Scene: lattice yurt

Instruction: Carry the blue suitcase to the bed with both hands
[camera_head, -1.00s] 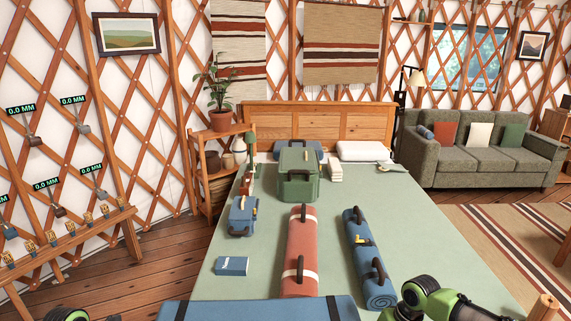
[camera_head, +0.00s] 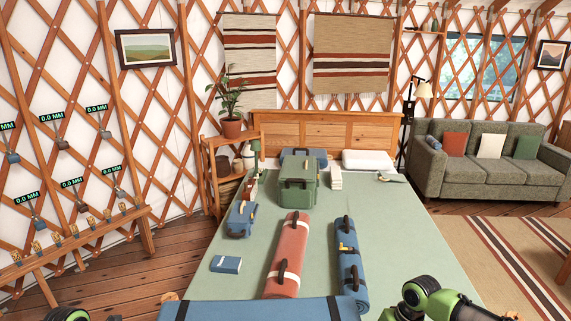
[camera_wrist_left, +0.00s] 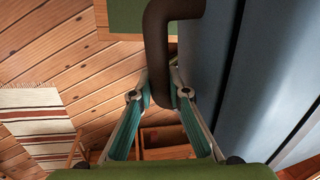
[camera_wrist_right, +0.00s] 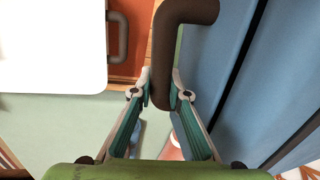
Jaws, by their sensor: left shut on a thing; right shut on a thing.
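The blue suitcase (camera_head: 260,309) shows along the bottom edge of the head view, in front of the bed's near end; most of it is cut off. The bed (camera_head: 385,230) has a green cover and a wooden headboard. In the left wrist view my left gripper (camera_wrist_left: 160,97) is shut on a dark brown handle (camera_wrist_left: 158,40) beside the suitcase's blue side (camera_wrist_left: 265,90). In the right wrist view my right gripper (camera_wrist_right: 160,95) is shut on another dark brown handle (camera_wrist_right: 165,45) beside the blue side (camera_wrist_right: 240,80). Both fingertips are outside the head view.
On the bed are a red roll (camera_head: 288,250), a blue roll (camera_head: 349,270), a green case (camera_head: 297,190), a small blue case (camera_head: 241,220) and a blue book (camera_head: 226,264). A low wooden bench (camera_head: 85,240) stands left, a sofa (camera_head: 480,175) right. Green cover shows between the things.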

